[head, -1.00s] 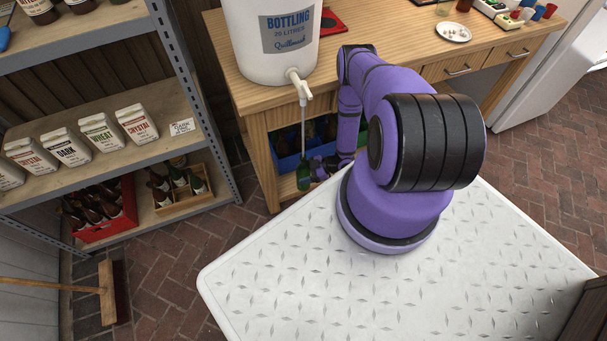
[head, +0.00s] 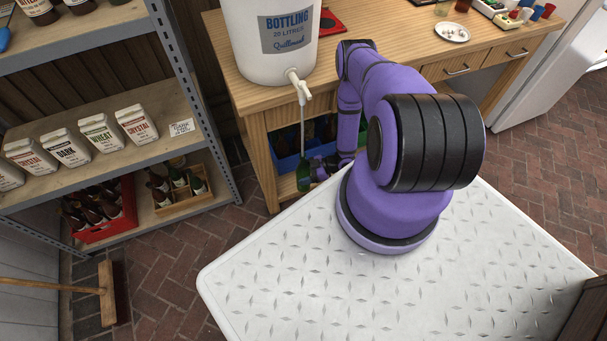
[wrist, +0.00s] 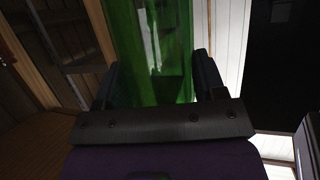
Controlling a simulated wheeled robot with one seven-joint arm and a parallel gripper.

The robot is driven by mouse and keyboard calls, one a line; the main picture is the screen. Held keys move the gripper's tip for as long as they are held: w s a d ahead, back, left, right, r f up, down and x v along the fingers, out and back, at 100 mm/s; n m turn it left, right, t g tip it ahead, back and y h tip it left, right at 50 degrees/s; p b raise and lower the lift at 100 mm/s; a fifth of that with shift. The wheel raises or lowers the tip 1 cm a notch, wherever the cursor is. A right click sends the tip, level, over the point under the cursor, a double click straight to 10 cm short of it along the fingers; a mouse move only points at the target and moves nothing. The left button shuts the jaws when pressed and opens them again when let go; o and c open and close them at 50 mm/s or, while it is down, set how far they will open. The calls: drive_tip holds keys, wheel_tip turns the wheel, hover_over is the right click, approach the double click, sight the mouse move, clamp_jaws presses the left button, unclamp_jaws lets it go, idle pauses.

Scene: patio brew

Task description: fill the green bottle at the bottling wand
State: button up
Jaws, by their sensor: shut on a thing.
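The green bottle (head: 304,176) hangs upright below the workbench edge, under the bottling wand (head: 302,125). The wand is a thin tube running down from the white tap (head: 299,87) of the bottling bucket (head: 262,48). Its lower end meets the bottle's neck; how deep it sits inside I cannot tell. My gripper (head: 318,170) is beside the bottle, mostly hidden behind my arm. In the wrist view the green bottle (wrist: 152,55) fills the space between the fingers of my gripper (wrist: 155,85), which is shut on it. The liquid level inside is not clear.
Brick floor lies open between shelf and bench.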

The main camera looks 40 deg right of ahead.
sight(302, 161)
drive_tip(key=shift+w+d+r, duration=0.15)
drive_tip(key=shift+w+r, duration=0.2)
drive_tip(key=shift+r, duration=0.25)
drive_tip(key=shift+w+d+r, duration=0.15)
drive_tip(key=shift+w+r, duration=0.2)
drive_tip(key=shift+r, duration=0.2)
drive_tip(key=shift+c, duration=0.2)
drive_tip(key=shift+r, duration=0.5)
drive_tip(key=shift+c, duration=1.1)
drive_tip(key=shift+o, duration=0.2)
drive_tip(key=shift+a+r+n, duration=0.1)
drive_tip(key=shift+r+n, duration=0.2)
drive_tip(key=shift+r, duration=1.6)
drive_tip(key=shift+c, duration=1.3)
drive_tip(key=shift+w+r, duration=0.15)
drive_tip(key=shift+r, duration=2.65)
drive_tip(key=shift+s+r, duration=0.15)
drive_tip(key=shift+r, duration=0.75)
drive_tip(key=shift+s+r, duration=0.15)
drive_tip(key=shift+r, duration=0.7)
